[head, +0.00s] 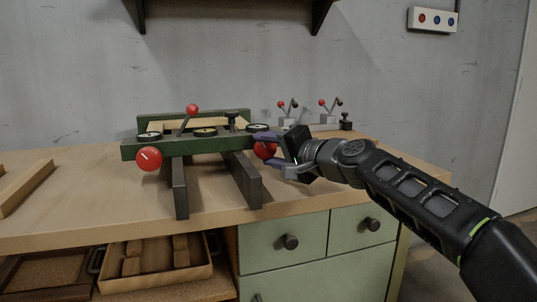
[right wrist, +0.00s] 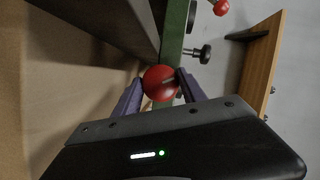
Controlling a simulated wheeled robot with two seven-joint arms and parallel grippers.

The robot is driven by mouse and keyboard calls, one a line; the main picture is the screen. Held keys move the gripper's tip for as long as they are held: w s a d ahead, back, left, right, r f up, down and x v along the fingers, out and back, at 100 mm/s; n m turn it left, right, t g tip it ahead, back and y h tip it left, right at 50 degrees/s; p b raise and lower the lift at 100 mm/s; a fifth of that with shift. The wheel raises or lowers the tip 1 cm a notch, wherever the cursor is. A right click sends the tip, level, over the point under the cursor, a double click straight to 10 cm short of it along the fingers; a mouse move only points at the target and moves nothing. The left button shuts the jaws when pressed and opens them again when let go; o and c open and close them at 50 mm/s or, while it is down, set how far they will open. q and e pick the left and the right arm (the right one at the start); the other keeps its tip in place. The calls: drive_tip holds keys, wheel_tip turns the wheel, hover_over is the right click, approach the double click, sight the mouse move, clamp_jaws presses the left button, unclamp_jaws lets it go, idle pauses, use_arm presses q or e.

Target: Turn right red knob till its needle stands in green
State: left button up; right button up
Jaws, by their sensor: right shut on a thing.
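The green veneer press (head: 190,146) stands on the wooden bench. Its right red knob (head: 264,150) is at the right end of the front beam. My right gripper (head: 268,150) comes from the right and is shut on this knob. In the right wrist view the right red knob (right wrist: 160,83) sits between the two purple-grey fingers, with a pale mark on its face. The right gauge (head: 257,128) above the knob is seen edge-on, and its needle and green zone cannot be read. The left red knob (head: 149,159) is free, below the left gauge (head: 148,136). My left gripper is not in view.
A red-balled lever (head: 192,109) rises from the press. Small red-knobbed clamps (head: 287,110) stand behind my right gripper. Drawers (head: 282,242) and an open tray (head: 155,284) are below.

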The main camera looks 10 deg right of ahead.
drive_tip(key=o, duration=1.1)
drive_tip(key=shift+d, duration=0.1)
drive_tip(key=b+v, duration=0.1)
drive_tip(key=v, duration=0.6)
drive_tip(key=shift+s, duration=0.35)
